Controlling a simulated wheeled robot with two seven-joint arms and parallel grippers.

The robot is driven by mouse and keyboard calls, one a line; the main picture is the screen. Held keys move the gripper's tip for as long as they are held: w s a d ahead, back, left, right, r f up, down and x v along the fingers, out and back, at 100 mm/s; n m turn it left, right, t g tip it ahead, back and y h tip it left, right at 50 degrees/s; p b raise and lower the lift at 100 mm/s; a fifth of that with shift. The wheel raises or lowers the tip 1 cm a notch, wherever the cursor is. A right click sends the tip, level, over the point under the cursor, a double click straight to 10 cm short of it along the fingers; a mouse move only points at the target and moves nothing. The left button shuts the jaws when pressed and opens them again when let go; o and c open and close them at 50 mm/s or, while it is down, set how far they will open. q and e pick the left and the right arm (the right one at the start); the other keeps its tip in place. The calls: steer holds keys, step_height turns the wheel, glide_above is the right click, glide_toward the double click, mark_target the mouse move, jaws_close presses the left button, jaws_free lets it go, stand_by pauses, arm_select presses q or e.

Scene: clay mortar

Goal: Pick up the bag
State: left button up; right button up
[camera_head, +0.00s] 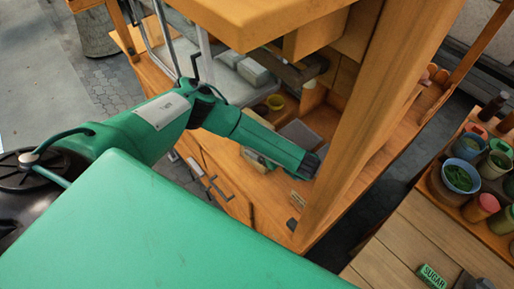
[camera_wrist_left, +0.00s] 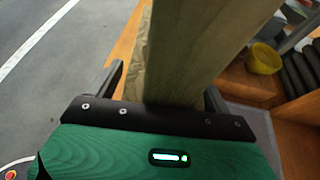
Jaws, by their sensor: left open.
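My left gripper (camera_head: 312,166) reaches in from the left, low over the wooden counter of the stall and close beside an upright wooden post. In the left wrist view its two dark fingers (camera_wrist_left: 166,88) stand apart. A tall beige-brown shape (camera_wrist_left: 190,60) fills the space in front of and between them; I cannot tell whether it is the bag or a post. A crinkled, paper-like tan surface (camera_wrist_left: 141,62), which may be the bag, shows along its left edge. I cannot make out contact. No bag is clearly visible in the head view. My right gripper is out of view.
The wooden post (camera_head: 352,125) stands right beside my left gripper, and an overhead beam (camera_head: 250,22) crosses above. A yellow cup (camera_head: 275,102) sits farther back on the stall.

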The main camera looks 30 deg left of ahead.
arm_select(q)
steer(key=c, duration=1.3)
steer(key=shift+o, duration=0.3)
steer(key=shift+r, duration=0.15)
steer(key=shift+r+p, duration=0.55)
steer(key=shift+r, duration=4.35)
